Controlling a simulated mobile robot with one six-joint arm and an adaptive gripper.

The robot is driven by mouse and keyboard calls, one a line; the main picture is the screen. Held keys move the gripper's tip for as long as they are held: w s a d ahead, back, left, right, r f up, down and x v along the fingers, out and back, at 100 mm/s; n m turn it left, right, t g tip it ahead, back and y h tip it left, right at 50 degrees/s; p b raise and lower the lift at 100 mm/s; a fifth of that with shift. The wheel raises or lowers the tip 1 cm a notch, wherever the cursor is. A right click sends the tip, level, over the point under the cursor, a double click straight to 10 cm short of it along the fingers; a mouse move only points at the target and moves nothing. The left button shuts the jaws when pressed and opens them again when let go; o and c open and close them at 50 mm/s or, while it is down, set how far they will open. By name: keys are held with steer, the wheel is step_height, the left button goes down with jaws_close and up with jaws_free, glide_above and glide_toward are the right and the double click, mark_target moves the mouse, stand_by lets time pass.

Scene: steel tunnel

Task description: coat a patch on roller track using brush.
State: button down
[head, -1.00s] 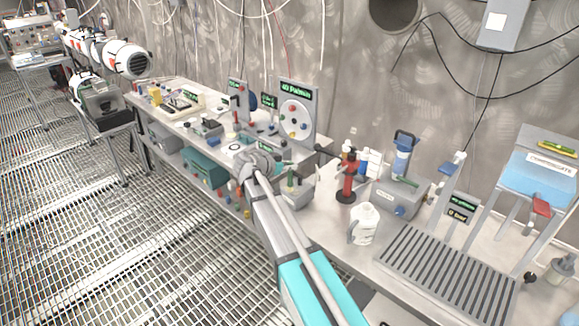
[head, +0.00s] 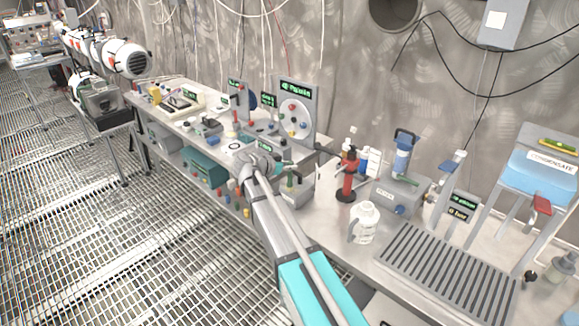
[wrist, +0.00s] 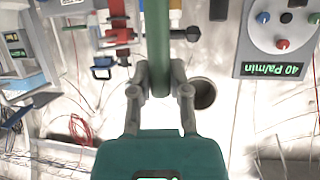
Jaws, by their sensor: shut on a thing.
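My gripper (wrist: 160,92) shows in the wrist view with both fingers closed around a thick green rod, the brush handle (wrist: 158,40). The rod runs off the top edge of that view, so its bristle end is out of sight. In the head view my arm reaches over the bench's front edge, and its wrist hides the fingers. A ribbed grey track (head: 450,278) with parallel slats, likely the roller track, lies on the bench at the lower right, well away from the arm's end. I cannot make out a coated patch on it.
A white jug (head: 364,223) stands left of the track. A red bottle-like stand (head: 348,180) and a blue-topped pump unit (head: 402,160) are behind it. A dial panel (head: 296,112) stands beyond the wrist. A blue tray (head: 545,172) is raised behind the track.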

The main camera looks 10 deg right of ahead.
steer(key=shift+f+b, duration=0.65)
steer(key=shift+f, duration=0.05)
steer(key=shift+d, duration=0.1)
stand_by(0.4)
steer(key=shift+w+d+r, duration=0.1)
steer(key=shift+w+d, duration=0.5)
steer(key=shift+d, duration=0.2)
steer(key=shift+w+d, duration=0.55)
steer(key=shift+d, duration=0.2)
steer(key=shift+w+a, duration=0.35)
steer(key=shift+w, duration=0.1)
steer(key=shift+s+a, duration=0.1)
steer(key=shift+s+a, duration=0.55)
steer(key=shift+a, duration=0.2)
steer(key=shift+s+a, duration=0.55)
steer(key=shift+a, duration=0.2)
